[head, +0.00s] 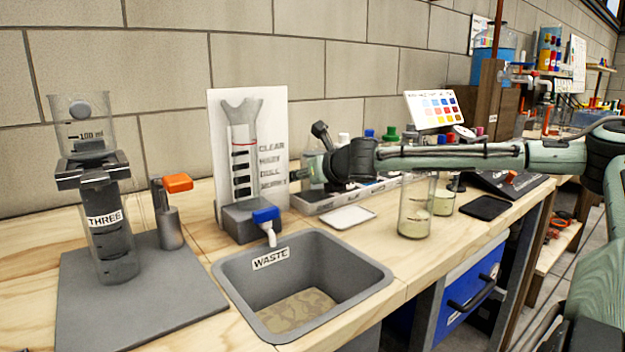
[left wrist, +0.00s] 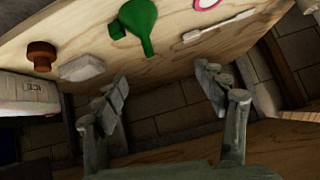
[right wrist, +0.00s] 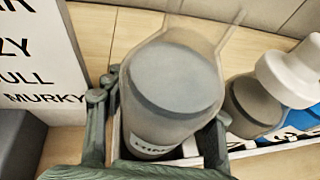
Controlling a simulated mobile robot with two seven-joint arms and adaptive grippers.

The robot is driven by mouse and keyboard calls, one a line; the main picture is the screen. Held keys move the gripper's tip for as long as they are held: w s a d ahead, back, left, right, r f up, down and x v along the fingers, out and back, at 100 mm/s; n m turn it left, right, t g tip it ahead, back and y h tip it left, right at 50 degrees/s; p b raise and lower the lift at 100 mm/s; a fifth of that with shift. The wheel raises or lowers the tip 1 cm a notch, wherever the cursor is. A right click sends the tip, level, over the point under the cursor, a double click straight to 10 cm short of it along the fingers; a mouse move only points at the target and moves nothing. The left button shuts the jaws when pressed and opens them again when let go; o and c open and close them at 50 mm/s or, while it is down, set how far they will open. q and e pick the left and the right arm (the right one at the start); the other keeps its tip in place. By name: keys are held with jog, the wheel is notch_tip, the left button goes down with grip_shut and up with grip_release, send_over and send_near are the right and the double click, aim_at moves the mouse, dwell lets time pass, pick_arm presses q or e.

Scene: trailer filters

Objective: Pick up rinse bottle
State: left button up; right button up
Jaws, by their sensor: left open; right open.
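In the right wrist view a translucent bottle with a grey body and a partly hidden label, apparently the rinse bottle (right wrist: 172,78), stands between the fingers of my right gripper (right wrist: 155,125). The gripper is open, one finger on each side of the bottle. I cannot tell whether either finger touches it. In the head view my right gripper (head: 314,170) is low over the grey rack (head: 326,203) by the wall, and the bottle is hidden there. My left gripper (left wrist: 164,90) is open and empty by a wooden table edge, outside the head view.
The clear/murky card (head: 272,140) and its cylinder stand just left of the right gripper. A white-capped bottle (right wrist: 290,75) is close on its right. The waste sink (head: 372,272) and glass beakers (head: 414,215) are in front. A green funnel-like item (left wrist: 138,22) lies near the left gripper.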

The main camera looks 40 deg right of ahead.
grip_shut()
dwell(0.5)
jog(key=shift+r, duration=0.1)
